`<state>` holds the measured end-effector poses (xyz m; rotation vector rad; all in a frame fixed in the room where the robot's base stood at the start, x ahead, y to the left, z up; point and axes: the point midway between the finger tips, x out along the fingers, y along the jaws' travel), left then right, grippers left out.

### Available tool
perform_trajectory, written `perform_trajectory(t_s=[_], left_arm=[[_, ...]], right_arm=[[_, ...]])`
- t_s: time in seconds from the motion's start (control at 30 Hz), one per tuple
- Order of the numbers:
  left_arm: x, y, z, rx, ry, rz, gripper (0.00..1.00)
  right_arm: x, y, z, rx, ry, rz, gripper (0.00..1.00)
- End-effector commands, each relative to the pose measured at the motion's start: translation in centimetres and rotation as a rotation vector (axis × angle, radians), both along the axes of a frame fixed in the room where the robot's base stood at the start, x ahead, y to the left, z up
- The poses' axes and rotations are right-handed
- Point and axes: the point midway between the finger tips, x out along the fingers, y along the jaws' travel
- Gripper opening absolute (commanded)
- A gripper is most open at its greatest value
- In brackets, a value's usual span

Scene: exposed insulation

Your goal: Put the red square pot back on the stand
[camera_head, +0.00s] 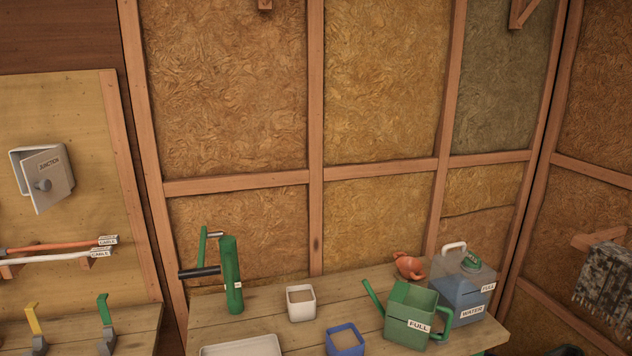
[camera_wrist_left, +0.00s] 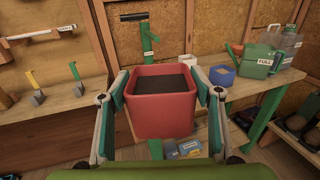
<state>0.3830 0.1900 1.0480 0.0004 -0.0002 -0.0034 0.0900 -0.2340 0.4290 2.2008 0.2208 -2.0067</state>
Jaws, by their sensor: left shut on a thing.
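The red square pot (camera_wrist_left: 162,104) is in the middle of the left wrist view, upright and with dark soil inside. My left gripper (camera_wrist_left: 164,92) is shut on it, one finger against each side. The pot hangs in front of a wooden bench (camera_wrist_left: 75,110), with floor showing below. I cannot make out the stand in either view. The pot and both grippers are out of the head view.
The bench (camera_head: 330,315) bears a green hand pump (camera_head: 231,275), a white square pot (camera_head: 301,302), a blue pot (camera_head: 344,341), a green watering can (camera_head: 408,315) and a water jug (camera_head: 463,288). Small boxes (camera_wrist_left: 190,148) lie low behind the red pot.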

Motion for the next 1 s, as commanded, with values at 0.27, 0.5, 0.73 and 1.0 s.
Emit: perform_trajectory(t_s=[0.27,0.5,0.73,1.0], left_arm=[[-0.3,0.1,0.4,0.000,-0.003,0.005,0.24],[-0.2,0.1,0.4,0.000,-0.003,0.004,0.24],[2.2,-0.4,-0.6,0.004,-0.006,-0.024,0.24],[9.7,-0.4,-2.8,0.009,-0.007,-0.074,0.24]], right_arm=[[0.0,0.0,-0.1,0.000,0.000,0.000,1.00],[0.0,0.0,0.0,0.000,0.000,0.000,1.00],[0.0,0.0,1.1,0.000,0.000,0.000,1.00],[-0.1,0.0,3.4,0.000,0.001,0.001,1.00]])
